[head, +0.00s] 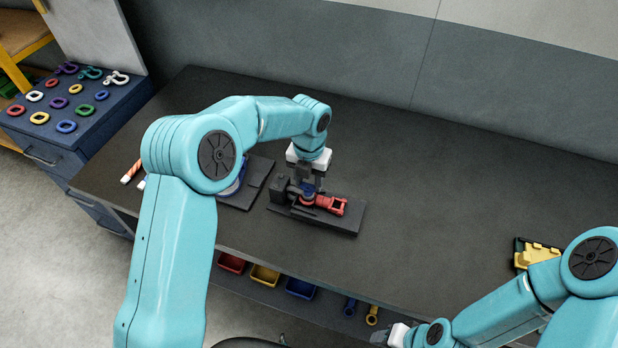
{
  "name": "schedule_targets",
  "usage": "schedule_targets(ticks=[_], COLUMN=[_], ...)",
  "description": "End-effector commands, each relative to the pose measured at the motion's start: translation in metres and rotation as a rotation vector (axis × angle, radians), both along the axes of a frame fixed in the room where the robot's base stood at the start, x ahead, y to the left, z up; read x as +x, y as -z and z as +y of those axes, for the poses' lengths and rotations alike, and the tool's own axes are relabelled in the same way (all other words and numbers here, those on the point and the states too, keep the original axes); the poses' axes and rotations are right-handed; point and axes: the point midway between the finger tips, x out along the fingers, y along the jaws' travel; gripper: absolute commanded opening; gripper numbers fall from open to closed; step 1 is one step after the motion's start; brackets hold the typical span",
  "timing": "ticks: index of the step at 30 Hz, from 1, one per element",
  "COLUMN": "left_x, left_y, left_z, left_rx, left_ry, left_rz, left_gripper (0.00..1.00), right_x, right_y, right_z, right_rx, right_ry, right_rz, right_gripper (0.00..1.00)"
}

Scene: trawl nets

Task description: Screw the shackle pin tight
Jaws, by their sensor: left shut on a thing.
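A black fixture (345,222) lies on the dark workbench (440,190) near its front edge. A red fitting (330,205) with a forked right end lies on it. My left gripper (307,188) points down at the fixture's left half, at the left end of the red fitting. It is shut on a small part there, which looks like the shackle pin; the fingers mostly hide it. How far the pin is screwed in does not show.
A second black plate with a blue part (237,182) sits left of the fixture, partly behind my left arm. An orange-and-white stick (131,172) lies farther left. A blue cabinet (75,120) holds coloured rings and shackles. A yellow object (535,254) lies right. The bench's middle is clear.

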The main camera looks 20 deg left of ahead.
Motion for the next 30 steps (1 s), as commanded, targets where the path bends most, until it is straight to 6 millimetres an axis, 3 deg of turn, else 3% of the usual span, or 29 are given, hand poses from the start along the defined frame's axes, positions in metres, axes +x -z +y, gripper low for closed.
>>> schedule_targets(ticks=[8,9,11,23,26,30], left_x=[0.003,0.003,0.003,0.001,0.002,0.001], left_y=[-0.005,-0.005,-0.004,-0.008,-0.025,-0.061], left_z=[0.001,0.001,0.0,0.0,0.0,0.0], left_rx=[0.0,0.0,0.0,0.001,0.001,-0.001], left_ry=[0.001,0.001,0.001,0.001,0.001,0.0], left_rz=[-0.014,-0.014,-0.012,-0.005,-0.009,-0.012], left_gripper=[0.14,0.51,0.7,0.7,0.7,0.7], right_x=[0.0,0.0,0.0,0.0,0.0,0.0], right_y=[-0.001,-0.001,-0.001,0.003,0.007,0.014], right_z=[0.0,0.0,0.0,0.0,0.0,0.0], right_rx=[0.0,0.0,0.0,0.0,0.0,0.0], right_ry=[0.0,0.0,0.0,0.0,0.0,0.0], right_rz=[0.0,0.0,0.0,0.0,0.0,0.0], right_gripper=[0.52,0.52,0.52,0.52,0.52,0.52])
